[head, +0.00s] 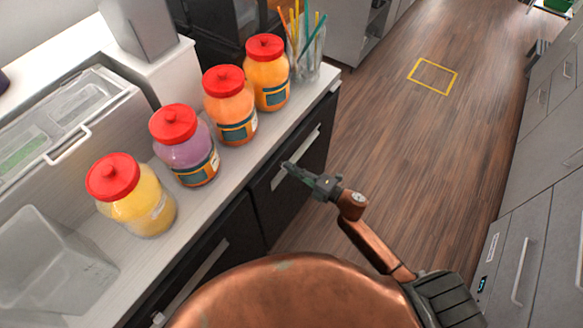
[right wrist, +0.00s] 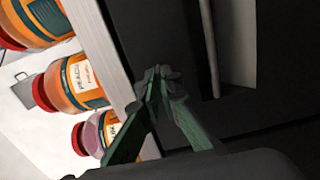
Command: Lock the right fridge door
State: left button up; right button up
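The right fridge door (head: 310,150) is a dark panel under the counter with a long pale handle (head: 298,157). It looks closed. My right gripper (head: 286,166) is in front of this door, close to the handle, with its fingertips together and nothing seen between them. In the right wrist view its green-grey fingers (right wrist: 157,74) meet at the tips before the dark front, with a pale handle strip (right wrist: 235,50) to the right. Whether the tips touch the door cannot be told. I cannot make out a lock. My left gripper is not in view.
Several red-lidded jars (head: 232,105) stand along the pale counter (head: 230,165) above the doors, with a glass of straws (head: 308,60) at the far end. A second dark door (head: 225,235) is to the left. The wooden floor (head: 440,130) is clear; grey cabinets (head: 545,215) line the right.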

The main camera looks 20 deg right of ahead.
jog(key=o, duration=0.5)
jog(key=shift+c, duration=0.2)
jog(key=v, duration=1.2)
jog(key=shift+w+d, duration=0.1)
